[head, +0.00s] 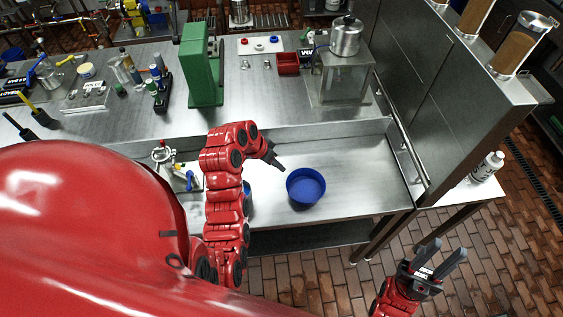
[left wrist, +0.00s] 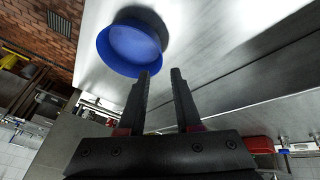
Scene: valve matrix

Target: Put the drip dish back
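The drip dish looks to be the round blue dish (head: 306,187) on the lower steel shelf in the head view. It also shows in the left wrist view (left wrist: 135,45), just beyond the fingertips and mostly to their left. My left gripper (head: 280,166) is just left of and above the dish in the head view. Its two fingers (left wrist: 162,75) are apart with nothing between them. Whether the left finger touches the dish rim I cannot tell. My right gripper (head: 441,252) is open and empty over the brick floor at the lower right.
Another blue piece (head: 248,195) is mostly hidden behind my left arm. A small valve assembly (head: 187,178) stands left of that arm. A green block (head: 201,65), red bin (head: 288,64) and glass-sided box (head: 342,80) stand on the upper counter. The shelf right of the dish is clear.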

